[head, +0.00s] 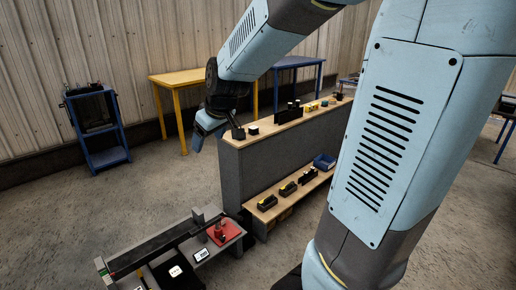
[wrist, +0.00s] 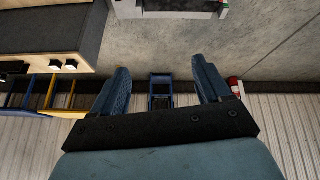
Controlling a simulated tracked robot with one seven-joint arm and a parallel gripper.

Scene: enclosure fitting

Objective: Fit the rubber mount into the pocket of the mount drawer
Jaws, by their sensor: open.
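My gripper (head: 207,135) is open and empty, pointing down beside the left end of the two-level shelf in the head view. Its two fingers stand apart in the wrist view (wrist: 160,75), with nothing between them but the far background. Small black blocks (head: 253,130) stand on the shelf's top near the gripper; they also show in the wrist view (wrist: 62,65) left of the fingers. I cannot tell whether one is the rubber mount. A grey workbench (head: 225,250) at the bottom holds a dark open part with a white piece (head: 175,271); I cannot tell whether this is the mount drawer.
The shelf (head: 285,150) carries several small parts on top. Its lower board holds black trays (head: 288,189) and a blue bin (head: 325,162). A red block (head: 223,234) sits on the workbench. A blue stand (head: 100,130) and a yellow table (head: 185,78) stand behind; open floor lies left.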

